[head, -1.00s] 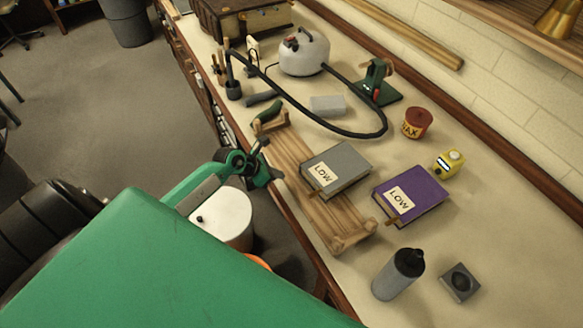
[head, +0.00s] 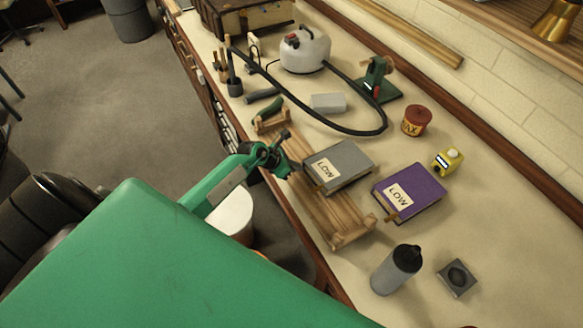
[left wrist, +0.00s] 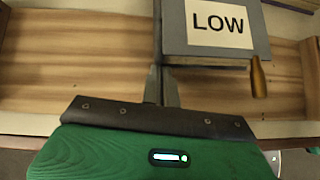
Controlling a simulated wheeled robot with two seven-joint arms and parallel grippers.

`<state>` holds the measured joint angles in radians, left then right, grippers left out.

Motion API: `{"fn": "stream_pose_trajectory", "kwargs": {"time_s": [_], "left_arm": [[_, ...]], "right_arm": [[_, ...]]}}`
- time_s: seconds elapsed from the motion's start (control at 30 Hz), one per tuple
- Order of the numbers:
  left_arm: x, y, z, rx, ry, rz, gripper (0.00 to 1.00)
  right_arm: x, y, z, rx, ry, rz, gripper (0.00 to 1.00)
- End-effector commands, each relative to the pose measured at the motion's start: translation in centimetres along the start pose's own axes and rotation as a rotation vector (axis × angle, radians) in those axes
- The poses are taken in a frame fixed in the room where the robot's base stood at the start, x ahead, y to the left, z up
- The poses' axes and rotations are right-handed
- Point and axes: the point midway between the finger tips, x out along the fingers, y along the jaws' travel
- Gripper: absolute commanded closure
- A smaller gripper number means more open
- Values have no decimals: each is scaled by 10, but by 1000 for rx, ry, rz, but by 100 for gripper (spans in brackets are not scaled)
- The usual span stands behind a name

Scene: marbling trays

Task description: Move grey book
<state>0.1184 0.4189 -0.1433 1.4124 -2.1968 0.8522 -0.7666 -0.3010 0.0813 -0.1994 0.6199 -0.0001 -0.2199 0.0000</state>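The grey book (head: 345,159) with a LOW label lies flat on a wooden rack (head: 335,220). My left gripper (head: 286,158) is at the rack's near side, close to the book's left corner. In the left wrist view, the grey book (left wrist: 212,45) fills the upper middle, with a bookmark end hanging from its near edge. My left fingertips (left wrist: 160,72) are close together at its near left corner. I cannot tell whether they touch it or grip it. My right gripper is not in view.
A purple book (head: 420,190) lies right of the rack, near a yellow item (head: 448,161) and a red tin (head: 416,121). A grey bottle (head: 396,270) and a small square block (head: 458,278) stand in front. A black hose (head: 340,130) curves behind. Bare counter lies at the right.

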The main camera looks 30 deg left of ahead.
Motion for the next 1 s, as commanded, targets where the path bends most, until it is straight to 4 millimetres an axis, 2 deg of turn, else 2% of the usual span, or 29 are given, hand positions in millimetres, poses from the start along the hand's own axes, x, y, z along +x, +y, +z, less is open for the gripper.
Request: {"fn": "stream_pose_trajectory", "kwargs": {"time_s": [0.03, 0.3, 0.5, 0.7, 1.0], "left_arm": [[10, 0, 9, 5, -7, -1, 100], [51, -1, 48, 4, -7, -2, 100], [71, -1, 70, 2, -5, -2, 100], [75, -2, 77, 2, -4, -2, 100], [74, -2, 77, 1, -4, -2, 100]], "right_arm": [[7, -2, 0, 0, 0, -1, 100], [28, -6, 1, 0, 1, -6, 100], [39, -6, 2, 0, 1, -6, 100], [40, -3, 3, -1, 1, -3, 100], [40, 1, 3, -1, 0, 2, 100]]}}
